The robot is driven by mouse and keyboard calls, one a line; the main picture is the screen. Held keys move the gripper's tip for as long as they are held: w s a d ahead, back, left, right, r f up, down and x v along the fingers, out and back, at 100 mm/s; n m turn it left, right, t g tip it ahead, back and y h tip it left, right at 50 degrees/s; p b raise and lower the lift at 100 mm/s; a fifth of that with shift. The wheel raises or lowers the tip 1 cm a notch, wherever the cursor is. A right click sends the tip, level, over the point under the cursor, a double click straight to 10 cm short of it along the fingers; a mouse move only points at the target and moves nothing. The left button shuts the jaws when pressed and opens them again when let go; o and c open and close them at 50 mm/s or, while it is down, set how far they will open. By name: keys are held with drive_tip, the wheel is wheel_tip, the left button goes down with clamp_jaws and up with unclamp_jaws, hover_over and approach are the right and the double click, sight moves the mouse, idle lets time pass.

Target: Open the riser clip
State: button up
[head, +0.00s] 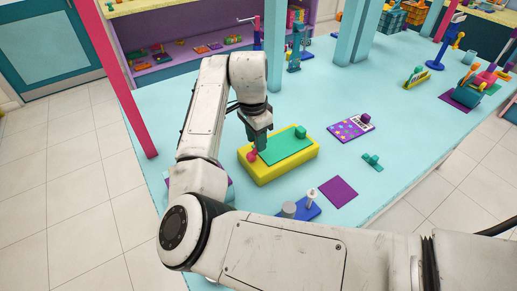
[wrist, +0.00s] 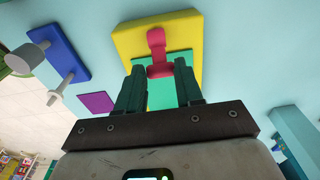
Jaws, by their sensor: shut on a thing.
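A yellow block (head: 288,167) with a green top plate (head: 287,148) lies on the light blue table. A red lever-shaped piece (head: 252,155) sits at its left end, and a green knob (head: 300,131) stands at its far right corner. My gripper (head: 261,147) reaches down over the block's left part. In the wrist view my gripper (wrist: 159,70) has its fingers on both sides of the wide end of the red piece (wrist: 157,42), shut on it. The red piece still lies over the block. No part is labelled as the riser clip, so I cannot tell whether this is it.
A blue plate (head: 304,208) with a grey cylinder and a white peg lies in front, beside a purple square (head: 338,192). A purple card (head: 350,128) and a small teal piece (head: 372,161) lie to the right. A pink post (head: 112,75) stands at the left edge.

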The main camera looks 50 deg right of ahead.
drive_tip(key=shift+w+a+r, duration=0.15)
drive_tip(key=shift+a+r, duration=0.1)
drive_tip(key=shift+a, duration=0.1)
drive_tip(key=o, duration=0.9)
drive_tip(key=shift+o, duration=0.2)
drive_tip(key=shift+a+r+p, duration=0.1)
drive_tip(key=shift+r+p, duration=1.8)
drive_tip(key=shift+r, duration=0.05)
wheel_tip(320, 180, up, 4)
drive_tip(key=p, duration=0.4)
hover_over(254, 152)
drive_tip(key=shift+w+a+b, duration=0.1)
drive_tip(key=shift+a+b, duration=0.05)
drive_tip(key=shift+b, duration=0.15)
drive_tip(key=shift+f, duration=0.1)
